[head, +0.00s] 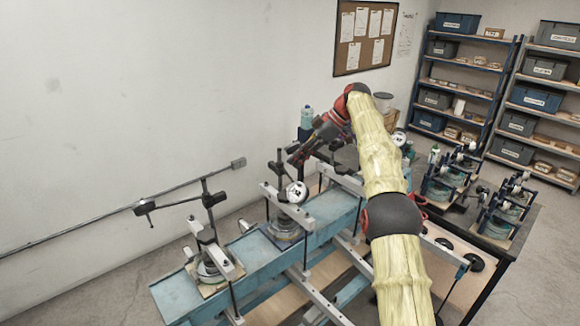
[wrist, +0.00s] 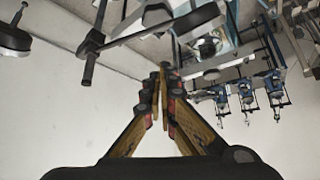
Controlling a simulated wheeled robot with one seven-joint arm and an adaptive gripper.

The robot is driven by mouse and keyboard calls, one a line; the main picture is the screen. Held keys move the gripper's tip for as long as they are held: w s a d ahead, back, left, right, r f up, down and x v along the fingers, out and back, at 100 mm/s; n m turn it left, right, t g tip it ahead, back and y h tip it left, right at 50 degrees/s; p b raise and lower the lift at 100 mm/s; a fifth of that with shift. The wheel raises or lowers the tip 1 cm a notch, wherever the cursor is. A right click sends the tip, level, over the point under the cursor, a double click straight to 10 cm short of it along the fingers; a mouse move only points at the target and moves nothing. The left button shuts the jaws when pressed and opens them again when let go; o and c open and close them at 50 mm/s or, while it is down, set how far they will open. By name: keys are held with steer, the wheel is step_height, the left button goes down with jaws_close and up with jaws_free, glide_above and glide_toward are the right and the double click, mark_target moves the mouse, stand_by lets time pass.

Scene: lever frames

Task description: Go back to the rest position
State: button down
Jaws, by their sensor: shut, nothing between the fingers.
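My gripper (head: 298,158) is at the end of my yellow-sleeved arm, over the far part of the blue bench (head: 327,212). In the wrist view my gripper (wrist: 162,70) has its two fingers together at the tips, with nothing seen between them. In the head view it is near the top of a lever frame (head: 285,200) that carries a round white gauge (head: 297,192). I cannot tell whether they touch. A second lever frame (head: 208,240) stands nearer on the bench, to the left.
A dark table (head: 465,238) at the right holds several smaller lever devices (head: 448,175). Shelves (head: 455,85) with bins stand at the back right. A long rod (head: 110,222) runs before the bare left wall. Open floor (head: 75,285) lies at the lower left.

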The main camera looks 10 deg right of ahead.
steer(key=w+d+f+m+h, duration=0.1)
steer(key=w+d+f+m, duration=0.25)
steer(key=f+m, duration=0.5)
steer(key=s+d+f+m+h+b, duration=0.2)
steer(key=s+d+f+m, duration=0.1)
steer(key=s+f+m, duration=0.3)
steer(key=s+f+m+t+h+b, duration=0.1)
steer(key=s+f+b, duration=0.3)
steer(key=s, duration=1.2)
steer(key=s+d+f+m+t+h+b, duration=0.1)
steer(key=s+f+b, duration=0.3)
steer(key=s+b, duration=0.6)
steer(key=s+f+m+t+h+b, duration=0.1)
steer(key=s+f+t+h+b, duration=0.2)
steer(key=s, duration=2.1)
steer(key=f+b, duration=0.2)
steer(key=b, duration=0.2)
steer(key=shift+d, duration=0.2)
